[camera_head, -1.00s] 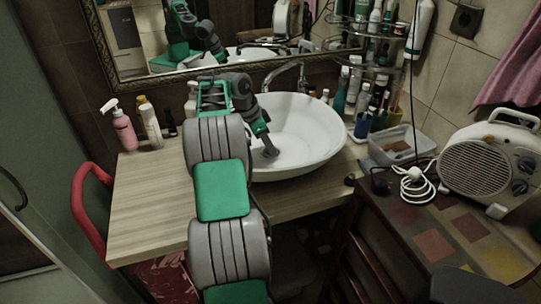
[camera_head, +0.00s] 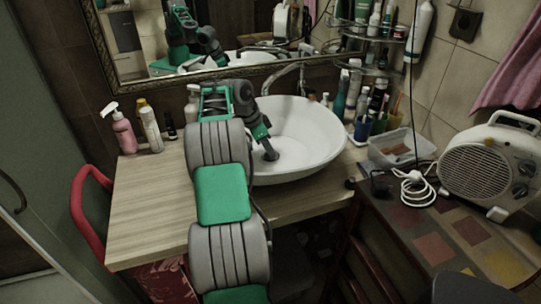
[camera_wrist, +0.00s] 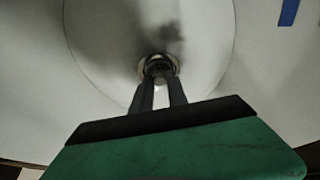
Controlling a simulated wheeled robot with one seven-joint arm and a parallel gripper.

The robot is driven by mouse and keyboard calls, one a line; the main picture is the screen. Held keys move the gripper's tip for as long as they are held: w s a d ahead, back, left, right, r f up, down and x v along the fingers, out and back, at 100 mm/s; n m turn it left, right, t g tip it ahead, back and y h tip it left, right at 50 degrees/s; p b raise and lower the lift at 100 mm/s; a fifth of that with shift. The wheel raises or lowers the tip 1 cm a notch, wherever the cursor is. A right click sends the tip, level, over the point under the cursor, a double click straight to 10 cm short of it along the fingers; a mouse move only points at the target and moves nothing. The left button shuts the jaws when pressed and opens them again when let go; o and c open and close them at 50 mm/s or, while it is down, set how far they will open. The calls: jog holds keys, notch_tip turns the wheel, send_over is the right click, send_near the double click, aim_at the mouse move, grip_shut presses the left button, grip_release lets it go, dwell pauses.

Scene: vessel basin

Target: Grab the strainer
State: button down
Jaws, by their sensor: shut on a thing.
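The strainer (camera_wrist: 158,62) is a small round metal piece at the bottom of the white basin, seen in the wrist view between and just past my fingertips. My gripper (camera_wrist: 158,80) points down into the basin, with its two dark fingers close together on the strainer. In the head view my gripper (camera_head: 271,155) reaches into the left part of the white vessel basin (camera_head: 318,135). There the strainer is too small and too covered by the fingers to make out. I cannot tell whether it is lifted off the basin floor.
The basin's curved wall surrounds my gripper. A faucet (camera_head: 290,75) stands behind the basin.

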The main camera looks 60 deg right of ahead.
dwell(0.3)
jog(key=shift+r, duration=0.3)
notch_tip(320, 180, up, 2)
jog(key=shift+r+p, duration=0.15)
jog(key=shift+p, duration=0.35)
jog(key=s+a+r, duration=0.7)
jog(key=a+r, duration=0.5)
jog(key=r, duration=0.1)
jog(key=shift+p, duration=0.35)
jog(key=shift+a+f, duration=0.1)
jog(key=shift+f, duration=0.05)
